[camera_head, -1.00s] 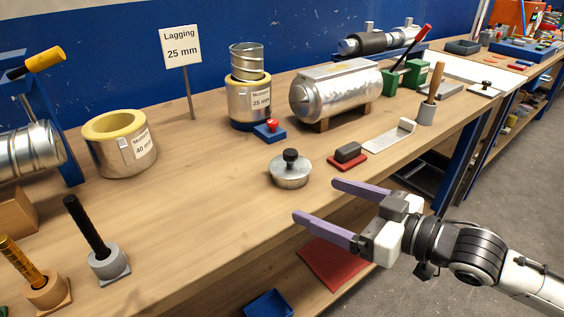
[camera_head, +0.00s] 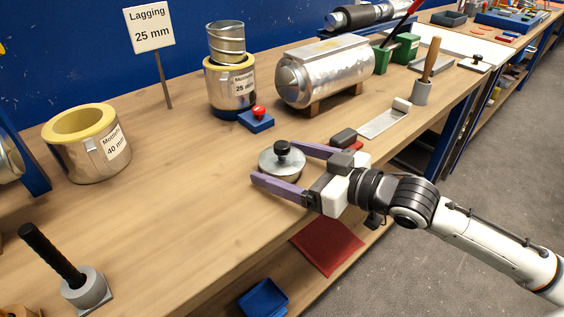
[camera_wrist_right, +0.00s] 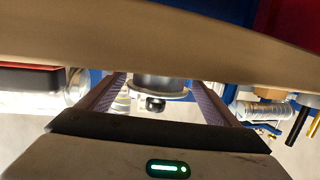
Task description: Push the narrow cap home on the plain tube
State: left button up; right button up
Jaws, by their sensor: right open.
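A round metal cap with a black knob (camera_head: 280,164) rests on the bench top near its front edge. My right gripper (camera_head: 272,162) is open, with its two purple fingers on either side of the cap. I cannot tell whether they touch it. In the right wrist view, upside down, the cap (camera_wrist_right: 160,83) shows between the fingers. A short metal tube (camera_head: 226,42) stands upright in a yellow-lined sleeve marked 25 mm (camera_head: 232,88). I cannot tell if it is the plain tube. My left gripper is not in view.
A red-knobbed blue block (camera_head: 257,121) and a large metal cylinder on a wooden cradle (camera_head: 325,73) stand behind the cap. A dark block on a red base (camera_head: 343,137) is close to the right. A 40 mm sleeve (camera_head: 87,145) stands left. Bench between is clear.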

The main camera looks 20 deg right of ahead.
aim_at(267, 154)
jog(key=x, duration=0.5)
jog(key=shift+d, duration=0.1)
jog(key=c, duration=1)
